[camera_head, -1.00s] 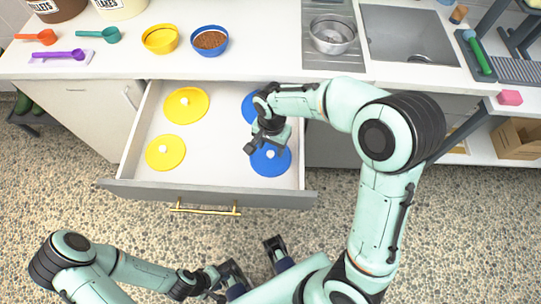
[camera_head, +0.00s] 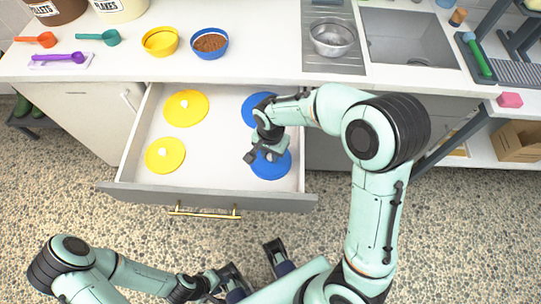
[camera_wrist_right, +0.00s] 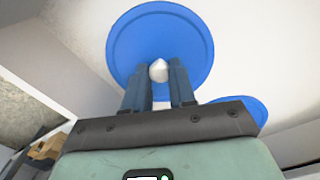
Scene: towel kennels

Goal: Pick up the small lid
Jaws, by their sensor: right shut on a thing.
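The front blue lid (camera_head: 272,171), a round disc with a white knob, is in the open drawer at its right side. My right gripper (camera_head: 261,157) is over it, with its fingers shut on the white knob. The right wrist view shows the knob (camera_wrist_right: 159,71) between the two fingers and the blue disc (camera_wrist_right: 135,45) behind them. I cannot tell whether the lid touches the drawer floor. Another blue lid (camera_head: 254,105) lies behind, partly hidden by my right arm. My left gripper (camera_head: 255,264) is open and empty, low in front of the drawer.
Two yellow lids, a back one (camera_head: 184,112) and a front one (camera_head: 163,160), lie in the drawer (camera_head: 215,150) at left. The counter (camera_head: 270,65) above holds a yellow bowl (camera_head: 160,42), a blue bowl (camera_head: 209,42), scoops and a metal bowl (camera_head: 332,38). The drawer middle is clear.

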